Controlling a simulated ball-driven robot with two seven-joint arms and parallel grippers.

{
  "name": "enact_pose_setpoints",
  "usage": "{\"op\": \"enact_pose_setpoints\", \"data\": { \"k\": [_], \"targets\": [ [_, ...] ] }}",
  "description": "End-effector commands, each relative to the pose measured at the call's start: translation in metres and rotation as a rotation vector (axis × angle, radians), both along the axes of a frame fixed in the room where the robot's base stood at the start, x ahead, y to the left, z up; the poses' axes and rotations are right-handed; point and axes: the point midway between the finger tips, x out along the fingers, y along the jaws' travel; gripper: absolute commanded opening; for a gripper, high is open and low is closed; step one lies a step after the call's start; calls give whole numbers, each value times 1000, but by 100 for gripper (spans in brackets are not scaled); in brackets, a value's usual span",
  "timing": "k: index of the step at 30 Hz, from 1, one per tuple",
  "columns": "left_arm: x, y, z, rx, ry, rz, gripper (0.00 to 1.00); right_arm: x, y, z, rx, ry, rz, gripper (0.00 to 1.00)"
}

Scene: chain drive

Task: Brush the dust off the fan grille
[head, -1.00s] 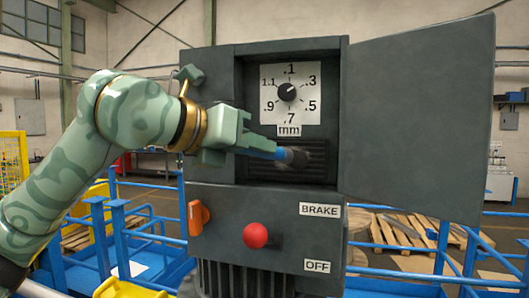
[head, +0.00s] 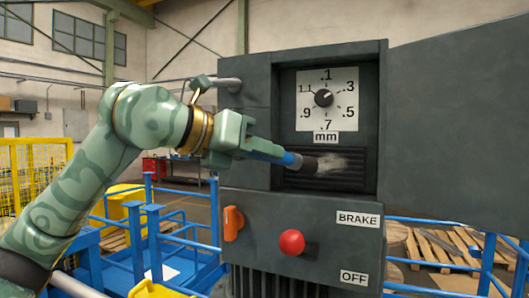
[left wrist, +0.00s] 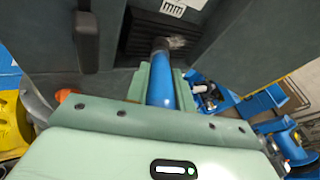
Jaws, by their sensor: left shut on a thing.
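The fan grille (head: 358,180) is a dark slatted panel below the dial in the grey cabinet; it also shows in the left wrist view (left wrist: 140,42). A pale dust patch (head: 334,163) lies on its upper middle. My left gripper (head: 268,149) is shut on a blue-handled brush (head: 291,160), which points right toward the grille. The dark brush head (head: 308,165) is at the left edge of the dust; I cannot tell whether it touches. In the left wrist view the blue handle (left wrist: 161,84) runs between the jaws. My right gripper is not in view.
Above the grille is a dial (head: 323,97) marked in mm. The open cabinet door (head: 455,140) stands at the right. Below are a red knob (head: 291,242), an orange switch (head: 233,223) and a BRAKE label (head: 358,219). Blue railings (head: 152,235) stand behind at left.

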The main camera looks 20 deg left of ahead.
Motion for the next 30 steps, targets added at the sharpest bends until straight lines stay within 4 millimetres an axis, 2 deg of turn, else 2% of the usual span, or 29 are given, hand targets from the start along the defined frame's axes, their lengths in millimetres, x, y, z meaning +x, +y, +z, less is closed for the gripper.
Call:
{"op": "enact_pose_setpoints", "data": {
  "k": [15, 30],
  "targets": [
    [-54, 2, 0, 0, -2, 0, 1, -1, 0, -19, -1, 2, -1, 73],
    [-64, 2, 0, 1, -2, 0, 1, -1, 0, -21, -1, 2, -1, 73]
  ]
}}
